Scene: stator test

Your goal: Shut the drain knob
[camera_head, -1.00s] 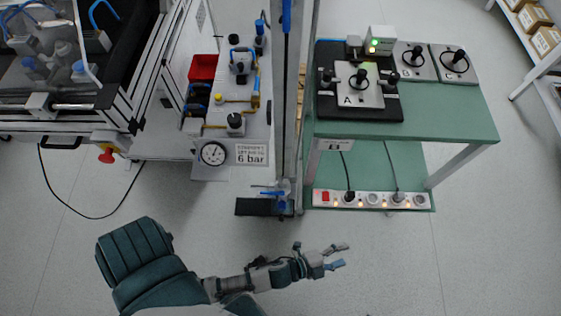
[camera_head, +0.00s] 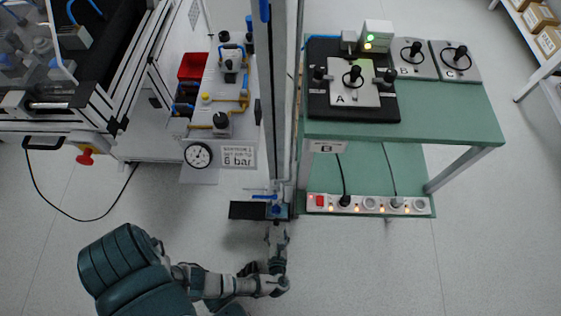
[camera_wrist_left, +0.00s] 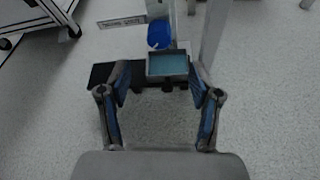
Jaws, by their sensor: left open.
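A small blue fitting (camera_head: 276,209), which looks like the drain knob, sits at the foot of the tall grey column (camera_head: 279,120), with a thin blue handle (camera_head: 264,196) just above it. My left gripper (camera_head: 277,224) is just below this fitting in the head view, and its fingers are hard to make out there. In the left wrist view my left gripper (camera_wrist_left: 160,84) is open and empty. A grey box with a teal face (camera_wrist_left: 167,65) shows ahead between its fingertips, and a blue rounded part (camera_wrist_left: 159,35) lies behind it. I cannot tell whether either is the knob. My right gripper is out of view.
A dark plate (camera_head: 247,210) juts left from the column foot. A green bench (camera_head: 440,115) with test units and a power strip (camera_head: 368,204) stands right. A pressure gauge (camera_head: 198,155) and a "6 bar" sign (camera_head: 238,156) are left. The floor in front is clear.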

